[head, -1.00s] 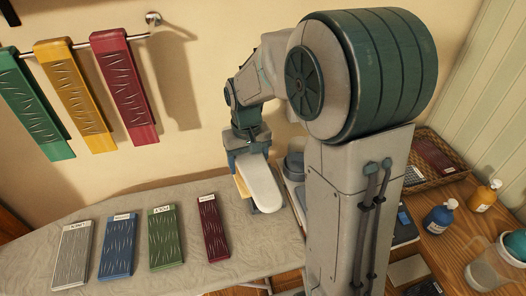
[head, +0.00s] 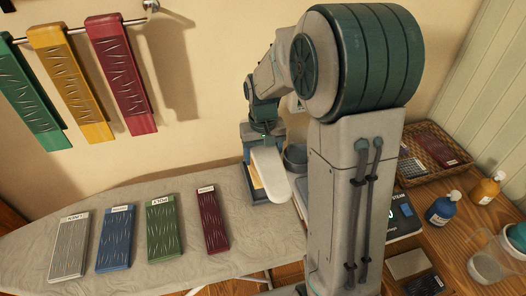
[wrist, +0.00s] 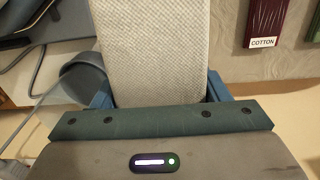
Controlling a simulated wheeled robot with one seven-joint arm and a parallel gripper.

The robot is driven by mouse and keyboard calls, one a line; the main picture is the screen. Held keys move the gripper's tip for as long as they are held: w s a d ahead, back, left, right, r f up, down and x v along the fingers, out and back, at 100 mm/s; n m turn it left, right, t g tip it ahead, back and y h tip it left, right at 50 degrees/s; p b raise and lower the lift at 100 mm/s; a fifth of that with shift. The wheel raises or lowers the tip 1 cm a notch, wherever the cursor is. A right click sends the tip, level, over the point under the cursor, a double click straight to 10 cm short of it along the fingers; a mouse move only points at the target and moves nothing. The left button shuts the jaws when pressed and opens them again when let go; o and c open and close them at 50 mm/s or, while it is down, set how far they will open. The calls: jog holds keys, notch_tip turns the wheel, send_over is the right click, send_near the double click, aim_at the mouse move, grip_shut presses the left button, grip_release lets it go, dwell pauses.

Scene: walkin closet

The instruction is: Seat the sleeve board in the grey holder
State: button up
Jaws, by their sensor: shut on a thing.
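The sleeve board (head: 268,170) is a long pale padded board with a rounded end. It is tilted, with a tan underside edge (head: 252,178) showing at its left. My gripper (head: 262,140) is shut on its far end. In the wrist view the pale cover (wrist: 152,50) runs up between my two blue fingers (wrist: 158,98). A grey round cup-like piece, perhaps the grey holder (wrist: 85,78), stands just left of the board, apart from it in the wrist view. It also shows behind the board in the head view (head: 296,156). Its inside is mostly hidden.
The ironing board (head: 130,200) carries grey, blue, green and dark red labelled blocks. Three coloured pieces hang from a wall rail (head: 75,17). At right, a wooden table (head: 470,235) holds a basket (head: 452,140), bottles and a jug. A cable runs left of the cup in the wrist view.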

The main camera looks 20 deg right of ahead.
jog(key=shift+f+b, duration=1.8)
jog(key=shift+f, duration=0.85)
jog(key=shift+f, duration=0.15)
jog(key=o, duration=1.5)
jog(key=shift+c, duration=0.2)
notch_tip(320, 180, up, 14)
jog(key=shift+f, duration=0.1)
